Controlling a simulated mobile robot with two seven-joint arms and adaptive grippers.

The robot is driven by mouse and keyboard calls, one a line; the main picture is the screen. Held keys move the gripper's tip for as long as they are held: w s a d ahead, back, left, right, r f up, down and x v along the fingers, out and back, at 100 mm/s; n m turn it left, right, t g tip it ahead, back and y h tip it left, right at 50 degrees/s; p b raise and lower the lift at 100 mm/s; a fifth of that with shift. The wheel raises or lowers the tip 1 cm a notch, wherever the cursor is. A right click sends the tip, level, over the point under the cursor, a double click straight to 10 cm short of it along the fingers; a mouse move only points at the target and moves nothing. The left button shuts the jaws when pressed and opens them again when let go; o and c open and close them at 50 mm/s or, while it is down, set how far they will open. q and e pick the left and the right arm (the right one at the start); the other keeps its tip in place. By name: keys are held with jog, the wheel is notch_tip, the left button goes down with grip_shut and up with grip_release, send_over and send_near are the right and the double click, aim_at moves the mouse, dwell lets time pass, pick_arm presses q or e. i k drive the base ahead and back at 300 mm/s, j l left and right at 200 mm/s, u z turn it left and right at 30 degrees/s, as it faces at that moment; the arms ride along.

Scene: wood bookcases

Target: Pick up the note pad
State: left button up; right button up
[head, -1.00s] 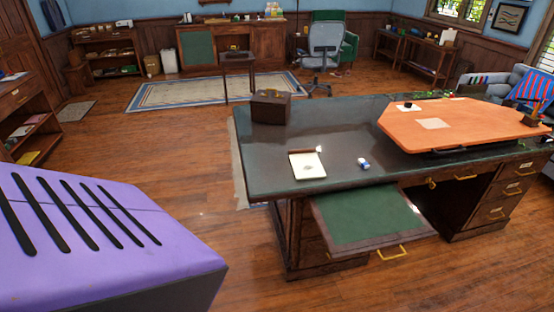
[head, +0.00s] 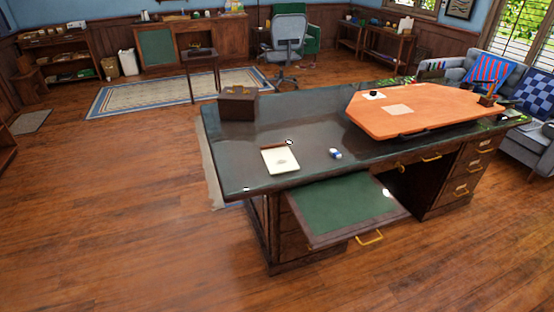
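A note pad (head: 280,160) with a pale page and a brown band along its far edge lies flat on the dark desk (head: 240,172), close to its front left part. Neither of my grippers shows in the head view, so nothing of mine is seen touching the pad.
A small blue and white object (head: 336,154) lies right of the pad. A brown box (head: 238,104) stands at the far left corner. An orange board (head: 430,112) covers the right side. A green-topped pull-out (head: 335,205) juts from the front. Open wood floor (head: 120,220) lies left and in front.

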aim_at(278, 158)
jog(key=j+z, duration=0.1)
jog(key=z, duration=0.35)
jog(key=i+j+z, duration=0.1)
jog(key=z, duration=0.4)
jog(key=i+j+z, duration=0.1)
jog(key=j+z, duration=0.2)
jog(key=j, duration=0.25)
jog(key=j+z, duration=0.25)
jog(key=j, duration=1.25)
jog(key=i+z, duration=0.05)
